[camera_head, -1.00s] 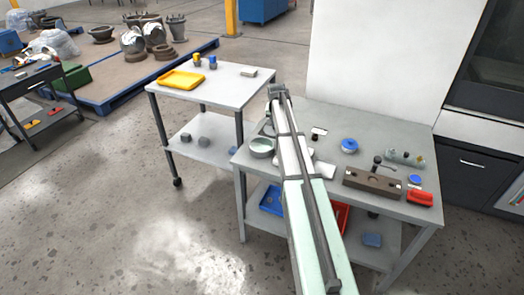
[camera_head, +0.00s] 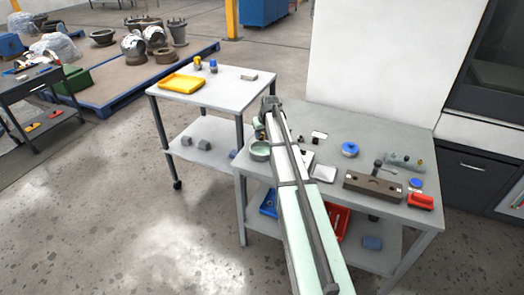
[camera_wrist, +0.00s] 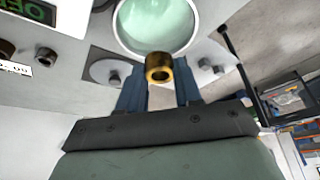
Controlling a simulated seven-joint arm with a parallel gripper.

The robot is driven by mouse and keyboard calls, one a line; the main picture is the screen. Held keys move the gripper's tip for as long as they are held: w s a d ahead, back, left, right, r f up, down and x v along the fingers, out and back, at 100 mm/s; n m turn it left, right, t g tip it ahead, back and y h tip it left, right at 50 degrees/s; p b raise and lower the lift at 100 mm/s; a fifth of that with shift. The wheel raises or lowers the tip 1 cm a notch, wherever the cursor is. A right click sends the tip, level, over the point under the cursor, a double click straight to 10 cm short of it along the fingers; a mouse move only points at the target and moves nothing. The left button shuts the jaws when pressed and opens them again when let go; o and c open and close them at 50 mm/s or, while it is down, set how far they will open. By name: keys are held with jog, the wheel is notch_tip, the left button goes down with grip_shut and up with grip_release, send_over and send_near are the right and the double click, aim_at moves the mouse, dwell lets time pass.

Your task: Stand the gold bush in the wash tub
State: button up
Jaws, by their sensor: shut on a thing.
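The gold bush (camera_wrist: 159,68), a short brass-coloured ring, is held between the blue fingers of my gripper (camera_wrist: 160,85) in the wrist view. Its open end faces the camera. The wash tub (camera_wrist: 152,12) is a round bowl, pale green inside with a light rim. In the wrist view the bush overlaps the tub's rim nearest the fingers; I cannot tell the height between them. In the head view the tub (camera_head: 260,151) stands at the left end of the grey bench, beside my arm. The bush is not clear there.
The grey bench (camera_head: 390,140) also carries a blue round part (camera_head: 349,149), a brown fixture block (camera_head: 374,186) and a red part (camera_head: 420,201) to the right. A trolley with a yellow tray (camera_head: 181,83) stands to the left. A white wall rises behind the bench.

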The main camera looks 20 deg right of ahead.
aim_at(261, 152)
notch_tip(261, 152, down, 8)
jog(key=shift+f, duration=0.1)
dwell(0.4)
jog(key=shift+f, duration=0.15)
jog(key=o, duration=1.1)
jog(key=v, duration=1.2)
